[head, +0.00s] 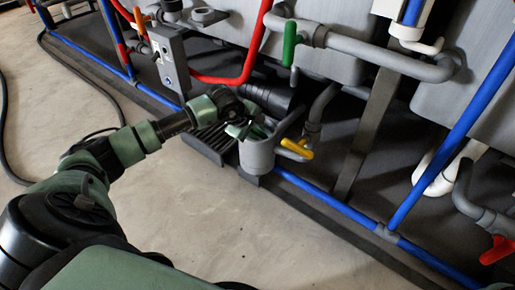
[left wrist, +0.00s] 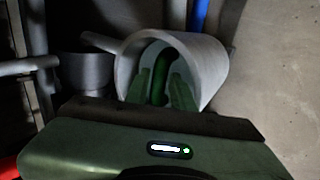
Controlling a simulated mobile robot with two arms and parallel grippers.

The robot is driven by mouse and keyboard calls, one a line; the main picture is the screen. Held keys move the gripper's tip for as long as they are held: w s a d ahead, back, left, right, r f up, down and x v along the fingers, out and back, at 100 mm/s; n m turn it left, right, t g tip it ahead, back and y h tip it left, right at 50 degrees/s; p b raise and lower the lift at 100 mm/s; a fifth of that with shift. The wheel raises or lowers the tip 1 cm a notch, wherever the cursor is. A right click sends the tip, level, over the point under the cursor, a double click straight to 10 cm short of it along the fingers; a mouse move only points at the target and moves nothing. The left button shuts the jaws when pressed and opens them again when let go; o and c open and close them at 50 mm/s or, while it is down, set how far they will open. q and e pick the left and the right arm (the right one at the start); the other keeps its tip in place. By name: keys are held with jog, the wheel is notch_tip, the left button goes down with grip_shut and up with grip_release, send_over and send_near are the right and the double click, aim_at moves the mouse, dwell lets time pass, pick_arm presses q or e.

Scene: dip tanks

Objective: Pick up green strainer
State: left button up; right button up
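A grey cylindrical housing (head: 258,158) stands in the middle of the head view, fixed to grey pipework. It is large in the left wrist view (left wrist: 205,62), with its round mouth facing the camera. A dark green curved piece, seemingly the green strainer (left wrist: 161,70), sits inside it. Most of the strainer is hidden in the housing. My left gripper (head: 246,130) is at the housing's mouth. In the left wrist view its two green fingers (left wrist: 161,92) are apart, on either side of the green piece. I cannot tell whether they touch it. My right gripper is not in view.
A yellow valve handle (head: 297,149) is just right of the housing. A green handle (head: 290,43) and a red pipe (head: 248,62) are above. A grey switch box (head: 169,58) stands left. Blue pipes (head: 335,207) run along the floor edge; the front floor (head: 200,215) is clear.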

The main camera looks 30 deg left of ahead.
pick_arm(q)
grip_shut()
dwell(1.4)
